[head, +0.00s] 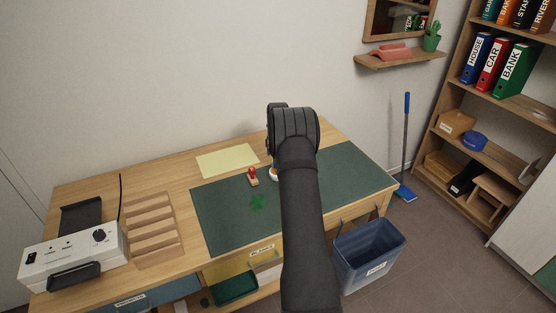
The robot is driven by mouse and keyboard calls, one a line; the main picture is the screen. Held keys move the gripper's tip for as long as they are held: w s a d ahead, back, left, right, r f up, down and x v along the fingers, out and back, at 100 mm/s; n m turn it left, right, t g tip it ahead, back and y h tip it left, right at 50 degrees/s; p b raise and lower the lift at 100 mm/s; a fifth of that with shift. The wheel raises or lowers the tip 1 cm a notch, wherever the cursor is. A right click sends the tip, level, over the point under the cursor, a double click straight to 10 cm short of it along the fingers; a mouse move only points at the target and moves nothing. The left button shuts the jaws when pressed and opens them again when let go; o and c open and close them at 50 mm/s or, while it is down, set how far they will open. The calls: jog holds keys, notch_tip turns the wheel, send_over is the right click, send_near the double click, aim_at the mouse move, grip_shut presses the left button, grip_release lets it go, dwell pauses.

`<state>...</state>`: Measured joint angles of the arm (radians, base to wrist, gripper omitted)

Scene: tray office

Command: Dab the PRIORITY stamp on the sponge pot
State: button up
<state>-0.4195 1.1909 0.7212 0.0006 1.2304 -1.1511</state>
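A small stamp (253,177) with a red handle and a wooden base stands on the dark green desk mat (222,215). I cannot read any PRIORITY label on it. Just right of it, a small round white and orange thing (273,174) shows at the edge of my arm. It is mostly hidden, and I cannot tell if it is the sponge pot. My arm reaches over the mat from the bottom of the head view. My gripper's fingers are hidden behind my arm, so I cannot see whether they hold anything.
A yellow paper (227,160) lies behind the mat. A wooden stepped rack (152,230) and a white device (72,257) stand at the left. A blue bin (366,255) stands by the desk's right end. The mat's right part is clear.

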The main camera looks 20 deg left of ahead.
jog(key=shift+f, duration=0.45)
dwell(1.1)
jog(key=shift+r, duration=0.1)
jog(key=shift+r, duration=3.5)
